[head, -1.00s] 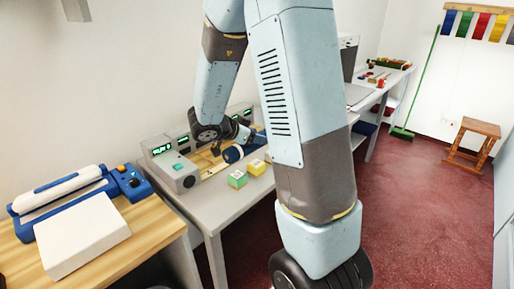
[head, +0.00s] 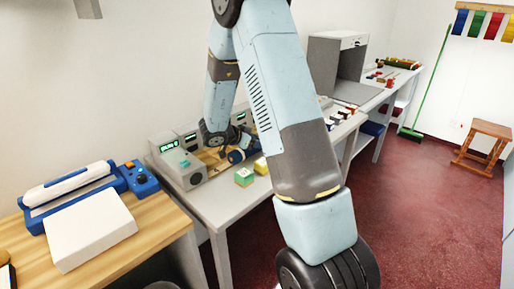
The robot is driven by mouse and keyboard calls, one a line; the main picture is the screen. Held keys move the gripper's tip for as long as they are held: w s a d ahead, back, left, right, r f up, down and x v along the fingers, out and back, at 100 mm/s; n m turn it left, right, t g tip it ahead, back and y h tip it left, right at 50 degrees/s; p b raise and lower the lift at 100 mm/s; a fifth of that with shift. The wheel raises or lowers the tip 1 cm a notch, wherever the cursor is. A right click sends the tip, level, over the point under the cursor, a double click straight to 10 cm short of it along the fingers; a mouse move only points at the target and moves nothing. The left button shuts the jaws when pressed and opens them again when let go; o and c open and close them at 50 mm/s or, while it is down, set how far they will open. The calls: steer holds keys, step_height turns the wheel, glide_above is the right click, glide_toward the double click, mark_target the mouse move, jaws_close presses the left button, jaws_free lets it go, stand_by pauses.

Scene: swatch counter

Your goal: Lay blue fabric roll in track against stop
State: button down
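The blue fabric roll (head: 237,157) lies at the grey counter, with its pale-centred end facing me. My gripper (head: 240,146) is right at the roll, by its upper side. Its fingers are small, dark and partly behind my arm, so I cannot tell whether they are shut on the roll. A wood-coloured strip (head: 211,159), perhaps the track, runs beside the grey machine, left of the roll. I cannot make out the stop. The far end of the roll is hidden by my arm.
A grey machine with green displays (head: 181,166) stands left of the roll. A green-and-yellow block (head: 244,177) and a yellow block (head: 261,166) sit in front. A wooden table (head: 160,218) holds a blue-and-white device (head: 75,185) and white box (head: 91,231).

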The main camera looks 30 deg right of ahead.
steer(key=shift+s+f, duration=0.1)
steer(key=shift+f, duration=1.25)
steer(key=shift+c, duration=1.9)
jaws_free()
